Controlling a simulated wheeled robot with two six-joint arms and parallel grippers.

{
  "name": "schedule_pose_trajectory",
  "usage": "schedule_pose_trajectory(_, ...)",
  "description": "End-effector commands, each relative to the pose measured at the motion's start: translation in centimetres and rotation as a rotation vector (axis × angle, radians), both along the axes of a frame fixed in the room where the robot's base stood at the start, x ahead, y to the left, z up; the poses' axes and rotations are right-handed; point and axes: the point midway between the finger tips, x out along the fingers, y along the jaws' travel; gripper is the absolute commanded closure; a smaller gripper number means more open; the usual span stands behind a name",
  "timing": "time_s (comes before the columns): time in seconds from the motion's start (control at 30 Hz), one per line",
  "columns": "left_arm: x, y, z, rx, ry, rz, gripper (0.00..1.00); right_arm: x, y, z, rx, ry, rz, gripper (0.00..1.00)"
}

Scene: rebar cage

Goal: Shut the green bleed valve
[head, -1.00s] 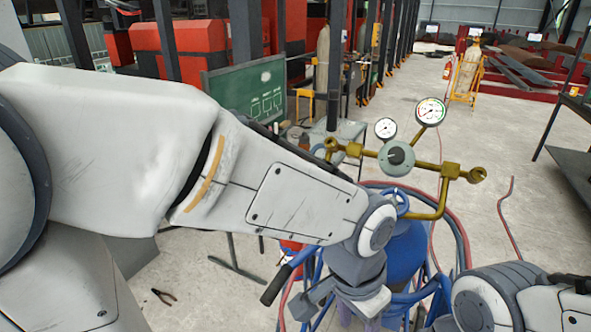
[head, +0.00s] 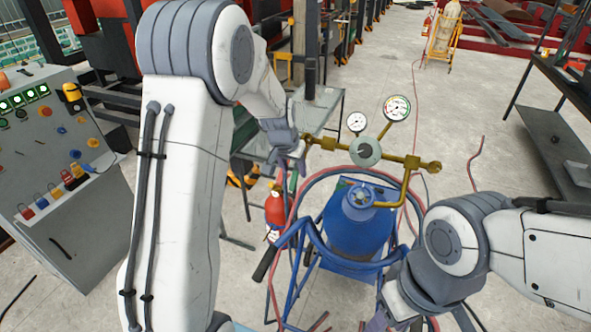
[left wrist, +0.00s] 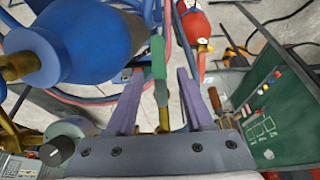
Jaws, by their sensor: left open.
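In the left wrist view a flat green handle (left wrist: 158,60), which looks like the bleed valve, stands between the two purple fingers of my open left gripper (left wrist: 160,76). Both fingers appear apart from it. A brass stem (left wrist: 163,118) shows below it.
A blue gas cylinder (head: 362,235) stands in a cart below the manifold, with two gauges (head: 397,107) above. Hoses loop around it. A control console (head: 45,140) is far left.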

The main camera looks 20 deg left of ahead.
Motion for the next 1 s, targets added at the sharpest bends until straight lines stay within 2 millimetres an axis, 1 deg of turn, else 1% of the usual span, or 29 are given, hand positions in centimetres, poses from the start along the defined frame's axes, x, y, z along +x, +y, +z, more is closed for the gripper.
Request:
schedule_pose_trajectory(0.03, 0.2, 0.0, -0.7, 0.0, 0.004, 0.0, 0.47, 0.0, 0.0, 0.5, 0.0, 0.0, 0.001, 0.5)
schedule_pose_trajectory(0.2, 1.0, -0.1, -2.4, 0.0, 0.001, -0.001, 0.47, 0.0, 0.0, 0.9, 0.0, 0.0, 0.002, 0.5)
schedule_pose_trajectory(0.33, 1.2, -0.1, -2.9, 0.0, 0.0, -0.001, 0.47, 0.0, 0.0, 1.0, 0.0, 0.0, 0.002, 0.5)
schedule_pose_trajectory(0.57, 1.2, -0.1, -3.0, 0.0, -0.001, -0.001, 0.47, 0.0, 0.0, 1.0, 0.0, 0.0, 0.002, 0.5)
schedule_pose_trajectory(0.67, 1.2, -0.1, -3.0, 0.0, -0.001, -0.001, 0.82, 0.0, 0.0, 1.0, 0.0, 0.0, 0.002, 0.5)
schedule_pose_trajectory(0.7, 1.2, -0.1, -3.0, 0.0, -0.001, -0.001, 0.97, 0.0, 0.0, 1.0, 0.0, 0.0, 0.002, 0.5)
schedule_pose_trajectory(0.73, 1.2, -0.1, -3.0, 0.0, -0.001, -0.001, 1.0, 0.0, 0.0, 1.0, 0.0, 0.0, 0.002, 0.5)
schedule_pose_trajectory(1.0, 1.2, -0.1, -2.9, 0.0, -0.001, -0.001, 1.0, 0.0, 0.0, 1.0, 0.0, 0.0, 0.002, 0.5)
